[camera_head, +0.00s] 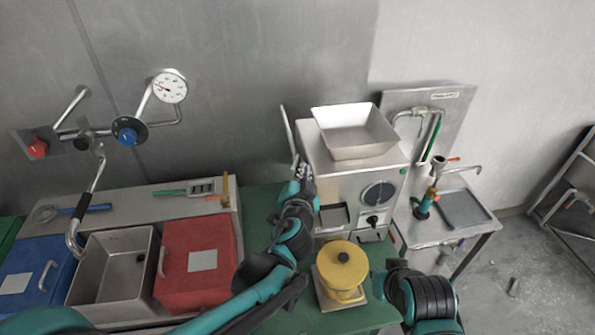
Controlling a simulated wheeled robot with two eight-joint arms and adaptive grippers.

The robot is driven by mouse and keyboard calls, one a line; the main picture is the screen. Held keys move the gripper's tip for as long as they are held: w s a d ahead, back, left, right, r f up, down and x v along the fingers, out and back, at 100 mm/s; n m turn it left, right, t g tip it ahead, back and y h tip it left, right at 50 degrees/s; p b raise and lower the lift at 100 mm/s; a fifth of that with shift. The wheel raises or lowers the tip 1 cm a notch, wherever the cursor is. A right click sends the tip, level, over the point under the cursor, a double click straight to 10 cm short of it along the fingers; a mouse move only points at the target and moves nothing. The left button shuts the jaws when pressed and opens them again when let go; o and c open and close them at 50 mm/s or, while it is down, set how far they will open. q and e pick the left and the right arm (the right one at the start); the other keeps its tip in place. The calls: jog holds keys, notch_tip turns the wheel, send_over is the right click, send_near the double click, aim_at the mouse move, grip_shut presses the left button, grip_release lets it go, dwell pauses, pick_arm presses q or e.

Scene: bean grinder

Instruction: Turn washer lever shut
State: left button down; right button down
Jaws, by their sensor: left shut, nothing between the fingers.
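The washer lever cannot be picked out for certain. A long thin grey lever (288,130) stands up at the left side of the grinder (348,175), leaning slightly. My left gripper (303,172) is small in view, shut and empty, beside the grinder's left side and below the grey lever's top. Whether it touches the lever or the grinder is unclear. My right arm (422,296) comes in at the bottom right; its fingers do not show.
A yellow lidded pot (342,268) stands in front of the grinder. On the left are a sink basin (112,268), a red box (197,260), a blue box (35,272), and wall pipes with a gauge (170,87). A metal rack (570,200) stands far right.

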aim_at(295, 164)
pick_arm(q)
jog(key=w+a+f+b, duration=0.1)
jog(key=w+f, duration=0.3)
jog(key=w, duration=0.3)
jog(key=shift+w+a+f+b, duration=0.25)
jog(key=shift+a+f+b, duration=0.05)
jog(key=shift+a+f, duration=0.1)
pick_arm(e)
jog(key=shift+w+f, duration=0.2)
jog(key=shift+f, duration=0.7)
